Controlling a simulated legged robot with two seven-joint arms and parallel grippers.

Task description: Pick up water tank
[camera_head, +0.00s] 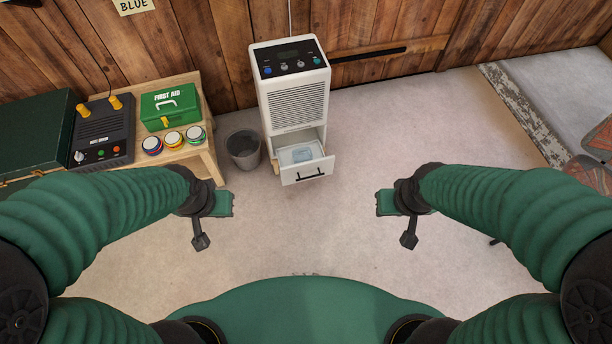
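A white dehumidifier (296,104) stands upright against the wooden wall in the camera_head view. Its lower drawer (307,174) is pulled out towards me and has a dark handle. A pale, partly translucent water tank (301,154) appears to sit in the drawer; its lower part is hidden by the drawer front. My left gripper (212,222) is in front and to the left of the drawer, with its fingers apart and nothing between them. My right gripper (397,222) is in front and to the right, also with fingers apart and empty. Neither touches the drawer.
A grey bin (244,150) stands just left of the dehumidifier. A wooden table (190,85) at left holds a green first aid box (170,107), several small tins and a black boot dryer (103,130). The floor (305,235) between my grippers is clear.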

